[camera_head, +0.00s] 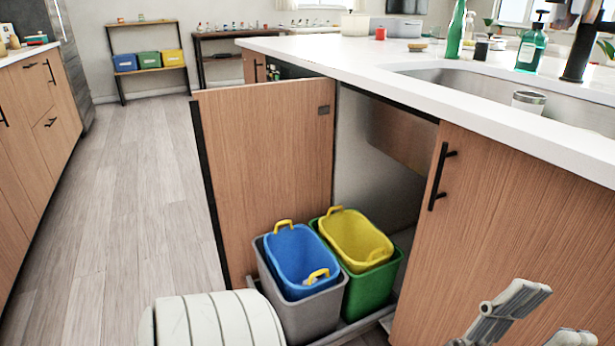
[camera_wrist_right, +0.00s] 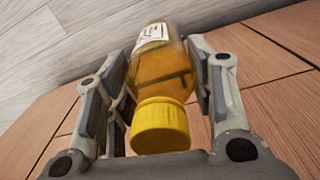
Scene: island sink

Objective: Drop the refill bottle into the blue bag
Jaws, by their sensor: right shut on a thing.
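The blue bag (camera_head: 290,250), with yellow handles, sits inside a grey bin (camera_head: 312,315) in the open cabinet under the sink. The refill bottle (camera_wrist_right: 160,65) is clear with amber contents, a white label and a yellow cap. My right gripper (camera_wrist_right: 165,75) is shut on the bottle's sides, with the cap towards the wrist camera. Neither the bottle nor the right gripper can be made out in the head view. My left gripper (camera_head: 545,315) shows partly at the lower right of the head view, its fingers apart and empty.
A yellow bag (camera_head: 356,238) sits in a green bin (camera_head: 372,288) beside the grey bin. The open cabinet door (camera_head: 265,175) stands behind the bins. The white countertop (camera_head: 480,110) overhangs at the right. The wooden floor (camera_head: 130,190) is clear at the left.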

